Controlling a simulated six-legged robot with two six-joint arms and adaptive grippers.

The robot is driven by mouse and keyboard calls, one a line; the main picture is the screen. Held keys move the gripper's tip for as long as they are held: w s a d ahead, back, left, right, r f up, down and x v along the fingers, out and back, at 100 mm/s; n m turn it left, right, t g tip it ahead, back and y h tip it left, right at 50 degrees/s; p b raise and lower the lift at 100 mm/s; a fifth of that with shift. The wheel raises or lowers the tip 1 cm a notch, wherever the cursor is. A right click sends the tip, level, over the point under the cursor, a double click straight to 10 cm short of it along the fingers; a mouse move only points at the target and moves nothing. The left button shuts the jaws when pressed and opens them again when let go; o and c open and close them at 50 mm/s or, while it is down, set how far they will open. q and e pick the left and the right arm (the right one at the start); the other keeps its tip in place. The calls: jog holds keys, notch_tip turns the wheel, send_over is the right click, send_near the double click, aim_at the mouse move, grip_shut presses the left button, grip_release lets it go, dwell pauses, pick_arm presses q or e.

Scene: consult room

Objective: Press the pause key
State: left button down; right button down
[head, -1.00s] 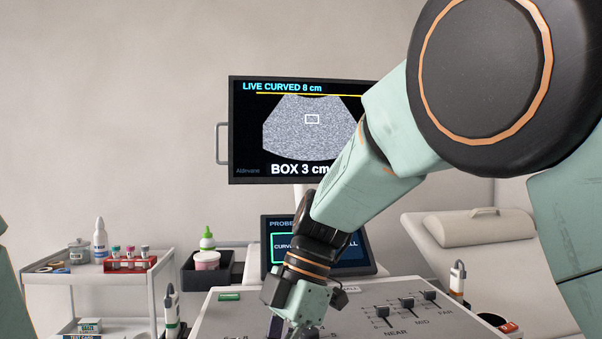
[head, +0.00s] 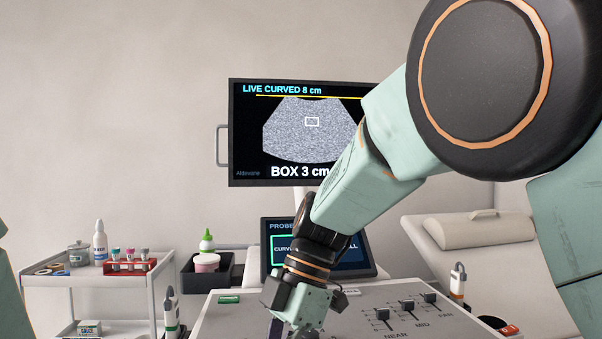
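The grey console panel (head: 360,320) lies at the bottom middle of the head view, with its front part below the frame. My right gripper (head: 288,331) points down over the panel's left-middle part. Its fingertips run into the bottom edge, so I cannot tell whether it is open or touching a key. No key marked pause can be made out. The monitor (head: 250,130) reads "LIVE CURVED 8 cm" and "BOX 3 cm", and my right arm covers its right side. My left gripper is out of view.
Sliders (head: 407,306) marked near, mid and far stand on the panel's right. A touch screen (head: 367,262) is partly behind my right wrist. A white trolley (head: 100,283) with bottles and tubes stands left. An examination couch (head: 500,260) stands right.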

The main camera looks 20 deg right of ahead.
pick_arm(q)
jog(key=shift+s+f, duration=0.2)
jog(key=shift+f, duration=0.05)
pick_arm(e)
jog(key=shift+f, duration=0.75)
dwell(0.3)
jog(key=shift+r, duration=3.55)
